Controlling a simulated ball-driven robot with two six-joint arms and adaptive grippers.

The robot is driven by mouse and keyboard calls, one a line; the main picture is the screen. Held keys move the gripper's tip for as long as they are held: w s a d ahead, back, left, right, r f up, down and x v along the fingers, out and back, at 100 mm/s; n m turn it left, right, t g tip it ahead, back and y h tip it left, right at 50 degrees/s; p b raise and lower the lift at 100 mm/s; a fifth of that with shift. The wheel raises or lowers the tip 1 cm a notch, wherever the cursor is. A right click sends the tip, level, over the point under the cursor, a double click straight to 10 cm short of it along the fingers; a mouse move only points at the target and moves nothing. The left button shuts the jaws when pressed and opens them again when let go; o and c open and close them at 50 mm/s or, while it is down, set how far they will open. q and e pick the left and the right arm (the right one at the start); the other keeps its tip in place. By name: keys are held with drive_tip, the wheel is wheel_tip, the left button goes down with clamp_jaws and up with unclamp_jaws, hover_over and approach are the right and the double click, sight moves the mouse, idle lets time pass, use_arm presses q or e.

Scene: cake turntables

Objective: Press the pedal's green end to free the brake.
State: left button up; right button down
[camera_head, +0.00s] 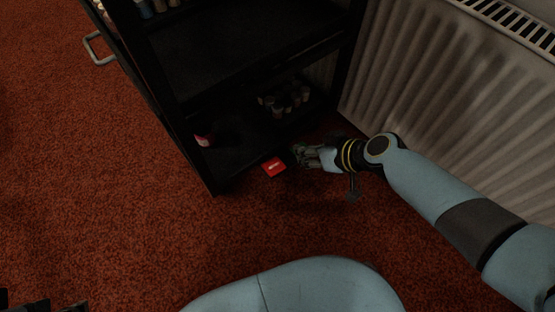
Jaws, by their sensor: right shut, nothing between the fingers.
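The pedal's red end (274,166) shows low at the foot of the black shelf cart, just above the carpet. I see no green end; the area to the right of the red end is dark and partly covered by my right gripper. My right gripper (299,153) is shut and empty, its fingertips just right of the red end. I cannot tell whether it touches the pedal. Dark parts at the bottom left edge (38,305) look like my left gripper, cut off by the frame, and its jaws cannot be made out.
The black shelf cart (190,150) stands at upper middle, with small jars (285,98) on a low shelf and a metal handle (97,47) on its left side. A ribbed radiator (425,75) stands close on the right. The red carpet (110,190) is clear at left.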

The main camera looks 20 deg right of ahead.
drive_tip(key=b+x, duration=0.2)
drive_tip(key=x, duration=0.1)
drive_tip(key=b, duration=0.4)
hover_over(277, 168)
drive_tip(key=f, duration=0.4)
drive_tip(key=d+f, duration=0.1)
drive_tip(key=f, duration=0.1)
drive_tip(key=shift+w+f, duration=0.15)
drive_tip(key=shift+a+f+b, duration=0.25)
drive_tip(key=shift+f+b, duration=0.35)
drive_tip(key=shift+f, duration=0.3)
use_arm(q)
wheel_tip(277, 168, down, 7)
drive_tip(key=w+d+t, duration=0.1)
drive_tip(key=w+t, duration=0.1)
drive_tip(key=t, duration=0.6)
drive_tip(key=shift+w+r+h, duration=0.15)
drive_tip(key=shift+w+h, duration=0.15)
use_arm(e)
drive_tip(key=shift+a+f, duration=0.1)
drive_tip(key=shift+f, duration=0.2)
drive_tip(key=shift+a, duration=0.1)
